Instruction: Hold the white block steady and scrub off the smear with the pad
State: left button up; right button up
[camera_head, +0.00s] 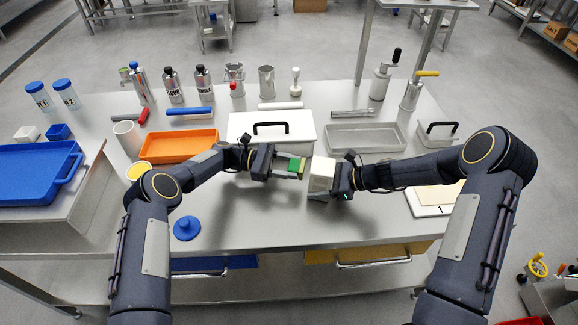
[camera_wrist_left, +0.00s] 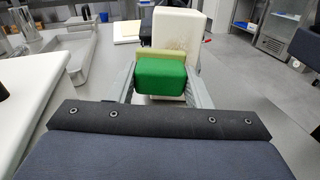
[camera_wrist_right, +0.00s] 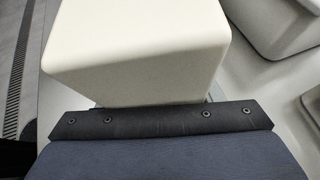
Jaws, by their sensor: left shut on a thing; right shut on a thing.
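The white block (camera_head: 321,174) is held above the steel table by my right gripper (camera_head: 334,178), which is shut on it. The block fills much of the right wrist view (camera_wrist_right: 140,50). A green and yellow pad (camera_head: 296,165) is in my left gripper (camera_head: 284,166), which is shut on it. In the left wrist view the pad's green part (camera_wrist_left: 162,78) faces me. The white block (camera_wrist_left: 177,32) stands just beyond the pad's yellow side; I cannot tell if they touch. A faint brownish smear (camera_wrist_left: 172,44) shows on the block's face toward the pad.
Behind the grippers stand a white lidded box (camera_head: 272,138), an orange tray (camera_head: 180,146) and a grey tray (camera_head: 365,138). A blue lid with a knob (camera_head: 187,228) lies at the front left. A blue tray (camera_head: 40,172) is far left. The front middle of the table (camera_head: 290,225) is clear.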

pick_arm(q)
jog(key=shift+x, duration=1.1)
dwell(0.3)
jog(key=shift+s+a+f, duration=0.1)
jog(key=shift+s+a, duration=0.2)
jog(key=shift+s, duration=0.7)
jog(key=shift+s+a, duration=0.25)
jog(key=shift+s, duration=0.7)
jog(key=shift+w, duration=0.1)
jog(key=shift+w+d, duration=0.2)
jog(key=shift+w, duration=0.75)
jog(key=shift+w+d, duration=0.25)
jog(key=shift+w, duration=0.7)
jog(key=shift+s+d+r, duration=0.15)
jog(key=shift+r, duration=0.55)
jog(key=shift+s+a+f, duration=0.1)
jog(key=shift+s+a, duration=0.15)
jog(key=shift+s, duration=0.35)
jog(key=shift+s+a, duration=0.2)
jog(key=shift+s, duration=0.45)
jog(key=shift+s+a+f, duration=0.1)
jog(key=shift+s+a, duration=0.15)
jog(key=shift+s, duration=0.35)
jog(key=shift+w+d, duration=0.1)
jog(key=shift+d, duration=0.1)
